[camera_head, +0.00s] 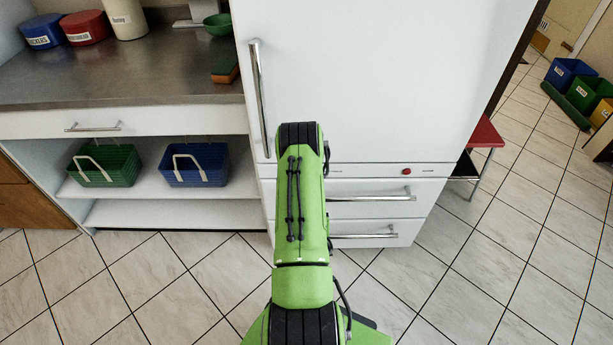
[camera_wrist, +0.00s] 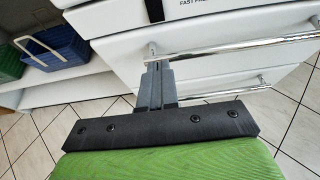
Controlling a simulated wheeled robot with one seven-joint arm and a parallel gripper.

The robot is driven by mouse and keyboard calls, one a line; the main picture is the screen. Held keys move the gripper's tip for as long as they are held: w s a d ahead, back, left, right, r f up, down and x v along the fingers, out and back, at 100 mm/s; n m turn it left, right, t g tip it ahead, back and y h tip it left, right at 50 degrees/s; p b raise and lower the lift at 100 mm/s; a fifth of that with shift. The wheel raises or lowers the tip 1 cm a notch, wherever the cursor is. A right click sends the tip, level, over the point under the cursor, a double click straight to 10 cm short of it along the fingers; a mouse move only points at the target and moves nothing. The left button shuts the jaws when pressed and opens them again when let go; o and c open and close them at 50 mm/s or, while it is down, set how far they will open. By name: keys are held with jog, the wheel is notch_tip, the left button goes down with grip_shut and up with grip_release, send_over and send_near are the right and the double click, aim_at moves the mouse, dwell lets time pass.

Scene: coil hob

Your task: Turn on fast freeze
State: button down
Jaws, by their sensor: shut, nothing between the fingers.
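The white fridge-freezer (camera_head: 380,80) stands right of the counter. On the strip between its tall upper door and its drawers is a small red knob or button (camera_head: 406,171). In the wrist view a black label (camera_wrist: 197,2), cut off by the top edge, begins "FAST FRE"; no red control shows there. My gripper (camera_wrist: 156,72) is shut and empty. Its tips are close to the left end of the upper drawer handle (camera_wrist: 235,46); I cannot tell whether they touch. In the head view my green arm hides the gripper and the left part of the control strip.
The upper drawer handle also shows in the head view (camera_head: 372,197), with a lower drawer handle (camera_head: 350,236) below. The long door handle (camera_head: 260,95) is upright. Green (camera_head: 105,166) and blue (camera_head: 196,165) baskets sit on the left shelf. A red-topped stool (camera_head: 485,132) stands right. Tiled floor is clear.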

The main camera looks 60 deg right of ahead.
jog(key=shift+w+d+r, duration=0.1)
jog(key=shift+w+r, duration=0.1)
jog(key=shift+r, duration=0.2)
jog(key=x, duration=0.9)
jog(key=r+p+x, duration=0.1)
jog(key=x, duration=0.3)
jog(key=shift+w+d, duration=0.15)
jog(key=shift+d, duration=0.25)
jog(key=shift+w+d+f, duration=0.1)
jog(key=shift+d, duration=0.15)
